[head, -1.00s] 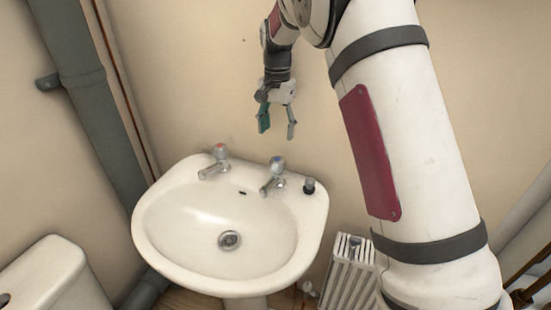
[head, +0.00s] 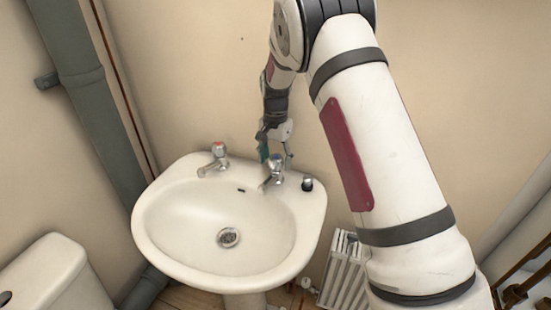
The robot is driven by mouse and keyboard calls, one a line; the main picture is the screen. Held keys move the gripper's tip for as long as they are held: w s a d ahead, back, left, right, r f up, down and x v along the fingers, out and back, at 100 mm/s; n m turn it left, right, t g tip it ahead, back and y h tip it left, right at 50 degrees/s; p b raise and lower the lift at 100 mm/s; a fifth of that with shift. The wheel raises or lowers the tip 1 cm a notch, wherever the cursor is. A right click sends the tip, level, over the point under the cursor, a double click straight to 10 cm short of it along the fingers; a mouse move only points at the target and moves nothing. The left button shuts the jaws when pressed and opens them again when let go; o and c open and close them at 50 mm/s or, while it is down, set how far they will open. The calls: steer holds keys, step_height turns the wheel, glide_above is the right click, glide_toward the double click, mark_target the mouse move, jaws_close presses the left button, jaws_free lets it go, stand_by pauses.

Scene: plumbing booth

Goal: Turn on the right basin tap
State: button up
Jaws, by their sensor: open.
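The right basin tap (head: 274,174) is chrome with a dark blue mark on its head, and it stands on the back right of the white basin (head: 150,228). The left tap (head: 215,160) is chrome with a red mark on its head. My gripper (head: 276,158) is open, pointing down at the right tap's head, with one teal finger on the left side and the other finger on the right. The fingers seem to be beside or just behind the tap head. I cannot tell whether they touch it. No water shows from either tap.
A small dark-topped item (head: 307,184) stands on the basin's right rim, close to the right tap. A white radiator (head: 343,270) is below right. A toilet cistern (head: 55,275) is at lower left, and a grey pipe (head: 90,110) runs down the left wall.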

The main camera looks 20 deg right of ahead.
steer(key=c, duration=1.2)
steer(key=shift+o, duration=0.2)
steer(key=shift+n, duration=0.3)
steer(key=n+b, duration=0.1)
steer(key=n, duration=0.3)
steer(key=shift+d+b, duration=0.1)
steer(key=shift+b, duration=0.25)
steer(key=n+b, duration=0.1)
steer(key=n, duration=0.7)
steer(key=shift+n, duration=0.3)
steer(key=n, duration=0.3)
steer(key=shift+d+n+b, duration=0.1)
steer(key=shift+n+b, duration=0.2)
steer(key=shift+n, duration=0.1)
steer(key=n, duration=0.6)
steer(key=shift+w, duration=0.1)
